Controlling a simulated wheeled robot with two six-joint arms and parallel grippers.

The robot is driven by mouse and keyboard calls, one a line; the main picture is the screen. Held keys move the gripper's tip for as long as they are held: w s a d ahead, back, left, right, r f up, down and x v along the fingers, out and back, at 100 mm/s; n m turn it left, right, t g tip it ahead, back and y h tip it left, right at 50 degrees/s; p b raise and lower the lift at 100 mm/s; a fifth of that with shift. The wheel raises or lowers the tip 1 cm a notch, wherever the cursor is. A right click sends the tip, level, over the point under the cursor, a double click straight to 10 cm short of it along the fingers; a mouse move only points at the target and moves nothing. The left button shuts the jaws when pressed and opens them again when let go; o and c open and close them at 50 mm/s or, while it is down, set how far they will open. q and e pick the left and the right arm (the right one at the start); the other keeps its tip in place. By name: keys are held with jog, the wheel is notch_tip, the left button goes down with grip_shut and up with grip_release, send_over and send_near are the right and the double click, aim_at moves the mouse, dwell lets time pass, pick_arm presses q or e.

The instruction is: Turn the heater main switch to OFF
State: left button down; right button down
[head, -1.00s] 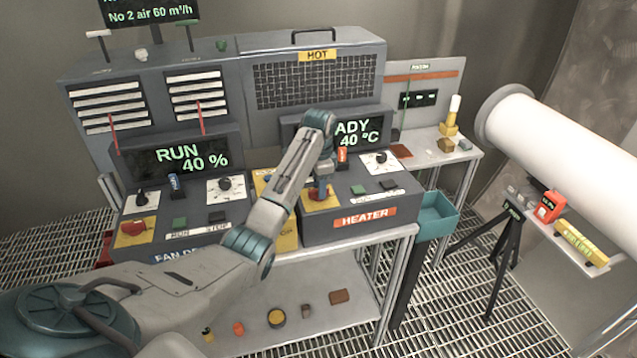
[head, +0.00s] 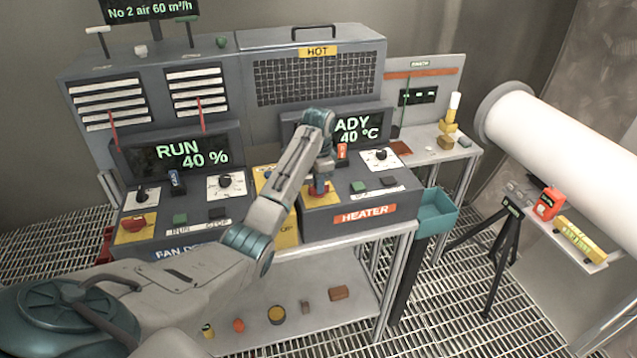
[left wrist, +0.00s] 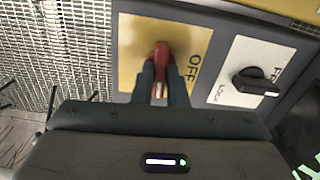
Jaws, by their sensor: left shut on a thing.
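The heater panel (head: 375,197) is a grey box with an orange HEATER label on its front. Its main switch is a red handle on a yellow plate at the panel's left; in the left wrist view the red handle (left wrist: 161,58) stands on the yellow plate (left wrist: 135,45), with the word OFF printed beside it. My left gripper (head: 319,188) comes down over this switch. In the left wrist view its two fingers (left wrist: 162,85) are shut on the red handle, one on each side. The finger tips hide part of the handle. My right gripper is not in view.
The heater display (head: 357,130) reads 40 °C behind my arm. A black knob (head: 380,155) on a white plate and two buttons are right of the switch. The fan panel with its own red switch (head: 134,223) is at left. A teal bin (head: 437,213) hangs at the right.

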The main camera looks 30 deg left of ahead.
pick_arm(q)
jog(key=shift+w+r+n, duration=0.1)
jog(key=shift+r+n, duration=0.05)
jog(key=shift+n, duration=0.95)
jog(key=n, duration=1)
jog(key=shift+r+n, duration=0.1)
jog(key=shift+n, duration=2.3)
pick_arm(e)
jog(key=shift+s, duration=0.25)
pick_arm(q)
jog(key=shift+r, duration=0.1)
jog(key=c, duration=1.6)
grip_release()
jog(key=shift+w, duration=0.1)
jog(key=shift+o, duration=0.8)
jog(key=shift+f, duration=0.2)
